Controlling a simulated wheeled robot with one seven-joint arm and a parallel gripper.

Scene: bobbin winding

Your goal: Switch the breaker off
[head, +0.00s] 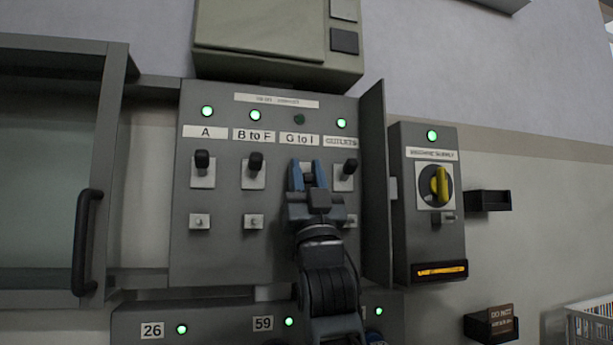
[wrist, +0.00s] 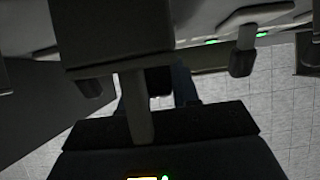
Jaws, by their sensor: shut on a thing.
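A grey breaker panel (head: 225,255) has levers under labels A, B to F, G to I and OUTLETS. The A lever (head: 202,160), B to F lever (head: 255,162) and OUTLETS lever (head: 350,167) have black knobs pointing up. My gripper (head: 307,172) is in front of the G to I position, its blue fingers shut on the G to I lever, which they mostly hide. The G to I lamp (head: 299,119) is dark; the lamps over A (head: 207,111), B to F and OUTLETS glow green. In the wrist view, a dark knob (wrist: 158,80) shows between the fingers.
An open panel door (head: 374,190) stands out just right of the panel. Beyond it is a machine supply box (head: 430,235) with a yellow rotary handle (head: 440,185) and a green lamp. A cabinet door with a black handle (head: 86,243) is at left.

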